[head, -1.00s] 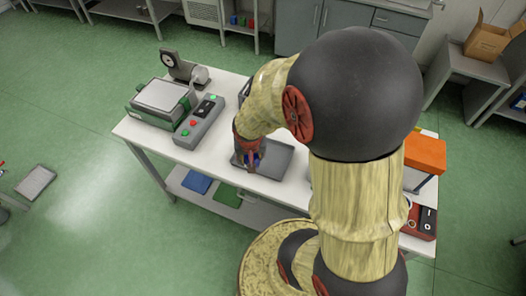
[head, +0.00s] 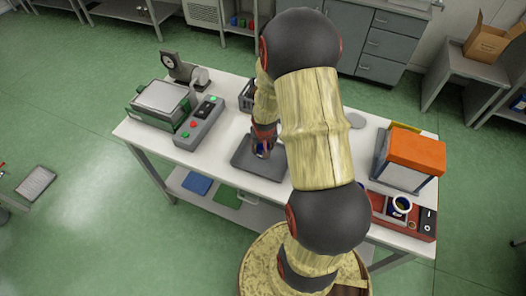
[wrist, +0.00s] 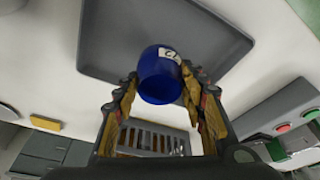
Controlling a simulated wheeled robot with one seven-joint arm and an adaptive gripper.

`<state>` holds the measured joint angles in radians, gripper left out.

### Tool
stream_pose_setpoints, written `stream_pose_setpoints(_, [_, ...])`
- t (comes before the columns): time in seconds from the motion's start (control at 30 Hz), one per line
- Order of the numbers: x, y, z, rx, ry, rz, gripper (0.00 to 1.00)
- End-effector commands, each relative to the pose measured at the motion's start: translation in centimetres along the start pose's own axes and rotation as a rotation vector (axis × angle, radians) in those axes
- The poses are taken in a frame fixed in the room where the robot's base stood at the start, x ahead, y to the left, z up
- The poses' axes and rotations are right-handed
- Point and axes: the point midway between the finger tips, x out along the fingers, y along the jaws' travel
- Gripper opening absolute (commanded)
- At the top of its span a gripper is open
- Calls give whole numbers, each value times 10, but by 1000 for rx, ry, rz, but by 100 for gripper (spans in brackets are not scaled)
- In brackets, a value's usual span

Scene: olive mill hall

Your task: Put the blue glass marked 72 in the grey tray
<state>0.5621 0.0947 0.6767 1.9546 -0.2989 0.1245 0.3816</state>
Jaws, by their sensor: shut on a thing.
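The blue glass (wrist: 160,75) is between the two fingers of my gripper (wrist: 163,95) in the wrist view, and the fingers are shut on it. A white label with dark figures shows on its side, only partly readable. In the head view a little of the glass's blue (head: 262,147) shows at my gripper (head: 262,150). The grey tray (head: 248,172) lies flat on the white table under my gripper. It also fills the top of the wrist view (wrist: 215,40). Whether the glass touches the tray cannot be told.
A control box (head: 200,123) and a green-sided device (head: 160,97) stand left of the tray. A dark crate (head: 246,94) stands behind it. An orange-topped case (head: 416,150) and a red unit holding a cup (head: 401,205) stand at the right, past my arm.

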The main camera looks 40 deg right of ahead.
Motion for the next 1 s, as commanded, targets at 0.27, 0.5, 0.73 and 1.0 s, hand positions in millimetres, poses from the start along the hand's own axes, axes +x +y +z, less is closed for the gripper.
stream_pose_setpoints(0.27, [30,0,10,-2,-1,0,15])
stream_pose_setpoints(0.5, [30,0,10,-1,-1,0,15])
stream_pose_setpoints(0.73, [32,0,10,-1,-1,0,48])
stream_pose_setpoints(1.0, [32,0,10,0,-1,0,60])
